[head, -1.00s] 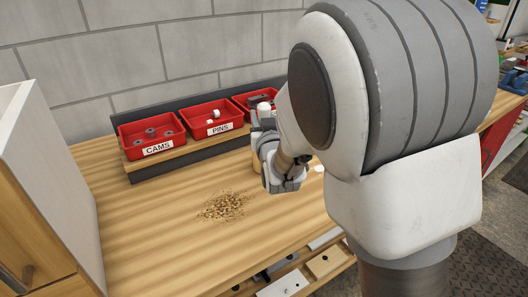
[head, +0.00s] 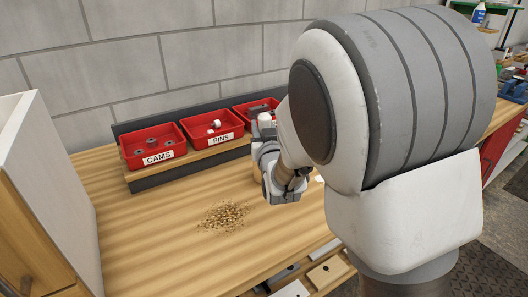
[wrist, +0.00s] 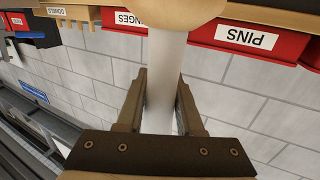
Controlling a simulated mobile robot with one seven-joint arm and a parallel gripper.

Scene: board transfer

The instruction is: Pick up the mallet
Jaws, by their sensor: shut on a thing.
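In the wrist view a mallet shows as a pale grey-white handle (wrist: 164,65) with a rounded tan head (wrist: 180,10) at the top edge, partly cut off. My gripper (wrist: 162,85) is shut on the handle, with one finger on each side. In the head view my gripper is largely behind my own arm, near the right end of the row of bins. The mallet cannot be made out clearly there.
Red bins marked CAMS (head: 153,146) and PINS (head: 212,127), with a third beside them (head: 246,105), stand on a raised shelf at the back. A heap of brown bits (head: 224,215) lies on the wooden bench (head: 140,245). A white cabinet (head: 45,190) borders the left.

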